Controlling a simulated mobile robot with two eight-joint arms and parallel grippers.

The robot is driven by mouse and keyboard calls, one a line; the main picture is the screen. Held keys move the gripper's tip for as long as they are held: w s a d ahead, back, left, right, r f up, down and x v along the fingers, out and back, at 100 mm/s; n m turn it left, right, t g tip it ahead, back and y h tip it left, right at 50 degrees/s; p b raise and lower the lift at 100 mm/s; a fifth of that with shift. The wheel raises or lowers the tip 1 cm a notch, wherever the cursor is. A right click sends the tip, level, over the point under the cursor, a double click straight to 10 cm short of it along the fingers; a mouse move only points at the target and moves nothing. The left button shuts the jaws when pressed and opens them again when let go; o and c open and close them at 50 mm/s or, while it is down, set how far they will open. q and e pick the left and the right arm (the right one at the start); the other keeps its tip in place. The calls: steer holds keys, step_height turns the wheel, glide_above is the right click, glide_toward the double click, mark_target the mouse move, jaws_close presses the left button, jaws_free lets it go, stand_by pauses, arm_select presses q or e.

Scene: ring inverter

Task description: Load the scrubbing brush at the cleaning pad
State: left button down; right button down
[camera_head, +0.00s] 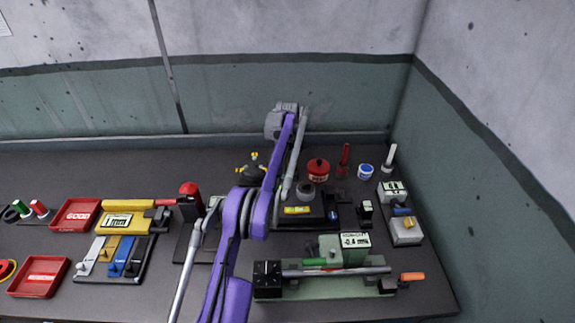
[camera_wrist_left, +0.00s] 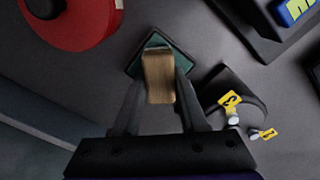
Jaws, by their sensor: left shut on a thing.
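My left gripper (camera_wrist_left: 159,88) is shut on the scrubbing brush (camera_wrist_left: 158,78), a tan block, in the left wrist view. The brush is over the cleaning pad (camera_wrist_left: 180,58), a dark green square with a dark rim, and covers its middle. I cannot tell whether brush and pad touch. In the head view my purple and grey left arm reaches toward the back of the bench and hides the fingers, the brush and the pad. My right gripper is not in view.
Close by are a red round container (camera_head: 318,169), also in the left wrist view (camera_wrist_left: 82,22), and a black stand with yellow tags (camera_wrist_left: 232,100). A dark block with a yellow label (camera_head: 297,210) stands in front. A green fixture (camera_head: 325,288) is at the front right.

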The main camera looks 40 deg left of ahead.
mark_target(288, 164)
arm_select(q)
steer(key=shift+f, duration=0.1)
